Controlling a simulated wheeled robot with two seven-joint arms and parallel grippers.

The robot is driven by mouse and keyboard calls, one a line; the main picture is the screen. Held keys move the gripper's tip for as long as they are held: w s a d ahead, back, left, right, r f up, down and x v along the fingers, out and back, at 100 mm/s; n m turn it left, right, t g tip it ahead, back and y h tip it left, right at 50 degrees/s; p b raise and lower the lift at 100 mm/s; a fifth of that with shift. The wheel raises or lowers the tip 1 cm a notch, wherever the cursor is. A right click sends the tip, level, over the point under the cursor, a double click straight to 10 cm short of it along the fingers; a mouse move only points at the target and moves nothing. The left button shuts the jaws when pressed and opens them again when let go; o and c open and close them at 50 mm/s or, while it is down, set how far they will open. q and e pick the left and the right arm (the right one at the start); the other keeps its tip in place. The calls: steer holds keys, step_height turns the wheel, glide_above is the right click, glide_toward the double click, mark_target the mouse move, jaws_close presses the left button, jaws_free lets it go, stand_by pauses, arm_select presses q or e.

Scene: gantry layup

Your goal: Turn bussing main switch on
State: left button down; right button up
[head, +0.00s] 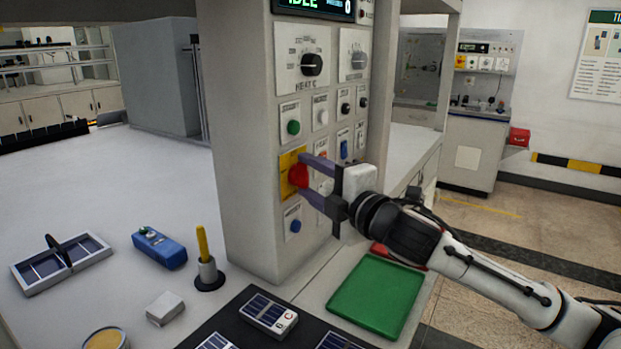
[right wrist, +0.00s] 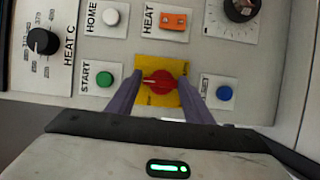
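A red rotary switch on a yellow plate (head: 293,172) is on the grey control panel; I take it as the main switch, though its label is not readable. It also shows in the right wrist view (right wrist: 160,80), its handle lying across the picture with a pale mark toward the left. My right gripper (head: 305,175) has its two purple fingers on either side of the red switch. In the right wrist view the fingers (right wrist: 160,92) are spread, with small gaps to the knob; contact cannot be made out. My left gripper is not in view.
A green START button (head: 293,127) and a blue button (head: 295,226) sit close above and below the switch. A HEAT C dial (head: 311,64) is higher up.

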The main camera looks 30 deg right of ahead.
steer(key=shift+o, duration=1.3)
steer(key=shift+s, duration=0.1)
steer(key=shift+s+f, duration=0.15)
steer(key=shift+s, duration=0.1)
steer(key=s, duration=0.9)
steer(key=shift+s+r+p, duration=0.2)
steer(key=shift+s+p, duration=0.1)
